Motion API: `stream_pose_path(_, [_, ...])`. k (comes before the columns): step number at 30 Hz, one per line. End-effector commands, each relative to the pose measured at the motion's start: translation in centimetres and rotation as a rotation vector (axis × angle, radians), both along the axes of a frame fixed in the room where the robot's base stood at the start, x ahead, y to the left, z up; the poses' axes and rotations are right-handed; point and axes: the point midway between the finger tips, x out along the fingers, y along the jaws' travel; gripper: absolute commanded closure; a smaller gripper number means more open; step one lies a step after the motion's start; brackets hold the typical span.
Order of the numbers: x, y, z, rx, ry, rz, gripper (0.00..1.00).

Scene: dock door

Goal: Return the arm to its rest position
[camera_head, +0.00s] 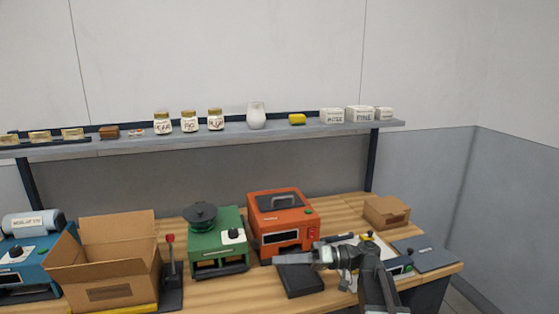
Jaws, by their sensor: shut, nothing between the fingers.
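My gripper (323,256) shows in the head view at the lower middle right, in front of the orange machine. It is shut, with nothing held. My dark arm reaches up to it from the bottom edge, and the gripper points left. It appears above or beside a flat black plate (299,279) in front of the orange machine; I cannot tell how far above.
The wooden bench (220,291) holds an open cardboard box (105,262), a green machine (213,245), an orange machine (281,226) and a small closed carton (387,212). A shelf (280,131) with jars and boxes runs behind.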

Motion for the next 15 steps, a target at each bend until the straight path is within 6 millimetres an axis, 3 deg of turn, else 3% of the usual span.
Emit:
stream_pose_path(4, [-2.8, 2.4, -4.6, -0.295, 0.100, 0.015, 1.00])
stream_pose_path(7, [-4.9, 1.9, -9.3, -0.577, 0.188, -0.012, 1.00])
stream_pose_path(11, [-7.0, -2.5, -15.2, -0.969, 0.290, -0.120, 1.00])
stream_pose_path(15, [-7.9, -9.9, -18.9, -1.319, 0.370, -0.306, 1.00])
